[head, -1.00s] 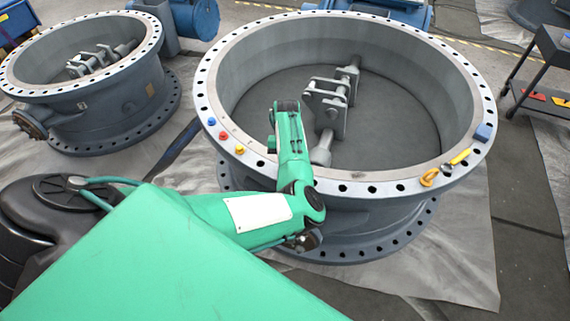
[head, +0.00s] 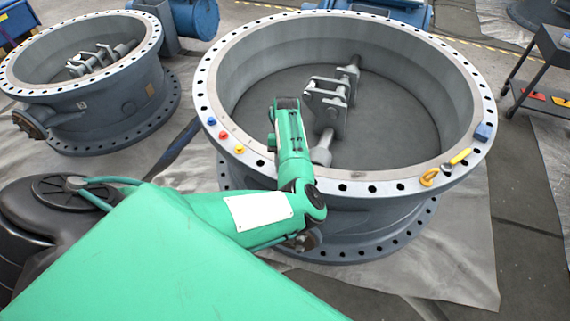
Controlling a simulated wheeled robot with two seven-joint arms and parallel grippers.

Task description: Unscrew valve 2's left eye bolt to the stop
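The large grey butterfly valve (head: 384,214) stands in the middle of the head view with its open ring facing up. Its shaft and bracket (head: 328,103) show inside the bore. No number is readable on it, so I cannot tell that it is valve 2. I cannot clearly make out the left eye bolt; it may be hidden behind my green arm. That arm comes in from the lower left, crosses the front rim and ends over the bore. My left gripper is hidden behind its links. My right gripper is not in view.
Small blue (head: 211,121), red (head: 223,135) and yellow (head: 239,149) pieces sit on the left rim. A second valve (head: 95,117) stands at left.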

